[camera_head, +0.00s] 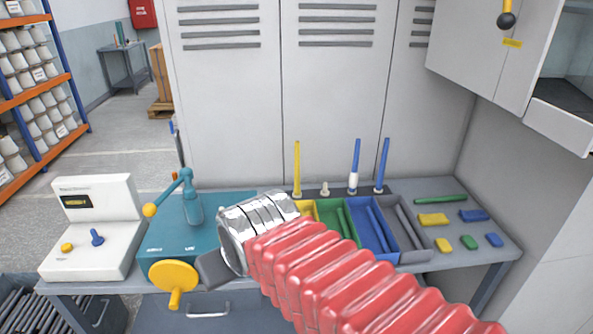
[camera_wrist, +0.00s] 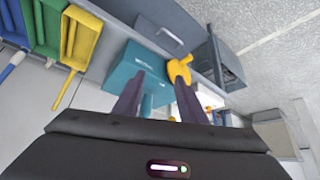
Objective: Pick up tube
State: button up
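Several tubes are in the head view; which one is meant I cannot tell. A yellow tube (camera_head: 297,165), a blue tube with a white lower part (camera_head: 355,160) and a blue tube (camera_head: 382,163) stand upright in a dark rack. Green tubes (camera_head: 345,222), blue tubes (camera_head: 378,228) and grey tubes (camera_head: 408,226) lie in coloured bins. A green tube (camera_head: 440,199) lies on the bench at the right. My gripper (camera_wrist: 158,78) is open, its fingers apart with the teal machine beyond them. In the head view it is largely hidden by my arm, left of the bins.
A teal machine (camera_head: 160,237) with a yellow handwheel (camera_head: 174,277) stands left of the bins. A white device (camera_head: 92,220) stands at the bench's left end. Yellow, blue and green blocks lie at the right. A grey wall cabinet (camera_head: 480,60) overhangs the right side.

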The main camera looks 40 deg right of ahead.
jog(key=w+d+r+m+t+h, duration=0.1)
jog(key=w+d+m+t+h, duration=0.1)
jog(key=w+d, duration=0.95)
jog(key=m+t+h, duration=0.2)
jog(key=t+h, duration=0.3)
jog(key=t, duration=0.3)
send_near(298, 147)
jog(key=v, duration=0.3)
jog(key=shift+w+d+r, duration=0.1)
jog(key=shift+w+r, duration=0.1)
jog(key=shift+r, duration=0.2)
jog(key=shift+x, duration=4.25)
jog(key=shift+w+f, duration=0.1)
jog(key=shift+f, duration=0.15)
jog(key=shift+f+x, duration=0.15)
jog(key=shift+x, duration=1.15)
jog(key=shift+f+x, duration=0.1)
jog(key=shift+x, duration=1.15)
